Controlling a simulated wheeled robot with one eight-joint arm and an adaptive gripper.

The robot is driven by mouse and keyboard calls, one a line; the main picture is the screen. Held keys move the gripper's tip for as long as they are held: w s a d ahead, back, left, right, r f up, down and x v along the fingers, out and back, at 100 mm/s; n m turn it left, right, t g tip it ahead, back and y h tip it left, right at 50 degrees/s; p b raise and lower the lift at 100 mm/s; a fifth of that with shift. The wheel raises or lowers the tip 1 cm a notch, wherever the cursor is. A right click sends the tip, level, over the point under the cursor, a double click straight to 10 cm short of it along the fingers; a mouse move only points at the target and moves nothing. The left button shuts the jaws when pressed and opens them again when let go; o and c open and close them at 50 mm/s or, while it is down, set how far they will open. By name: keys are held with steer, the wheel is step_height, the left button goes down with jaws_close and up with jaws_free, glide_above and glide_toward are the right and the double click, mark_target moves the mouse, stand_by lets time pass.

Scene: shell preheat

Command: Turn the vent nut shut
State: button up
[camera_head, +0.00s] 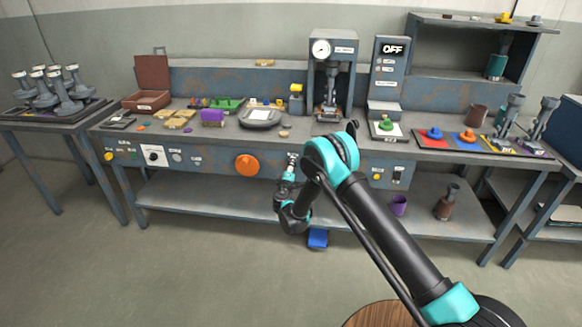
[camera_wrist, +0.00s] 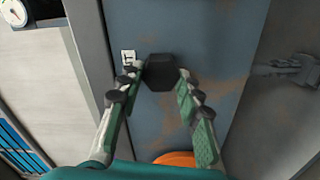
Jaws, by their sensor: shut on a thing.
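The vent nut (camera_wrist: 160,70) is a dark hexagonal nut on the blue-grey, rust-marked panel in the wrist view. My gripper (camera_wrist: 160,80) has one fingertip on each side of it and is shut on it. A small white label (camera_wrist: 128,57) sits just left of the nut. In the head view my gripper (camera_head: 291,163) reaches the bench's front panel, and the nut is hidden there behind my gripper and arm.
A large orange knob (camera_head: 247,165) is on the front panel left of my gripper; its edge shows low in the wrist view (camera_wrist: 175,159). Above stand a press with a gauge (camera_head: 321,49) and a box reading OFF (camera_head: 392,48). A blue object (camera_head: 317,238) lies below.

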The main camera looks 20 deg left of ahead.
steer(key=o, duration=1.2)
steer(key=shift+c, duration=0.2)
steer(key=v, duration=0.7)
steer(key=shift+s, duration=0.3)
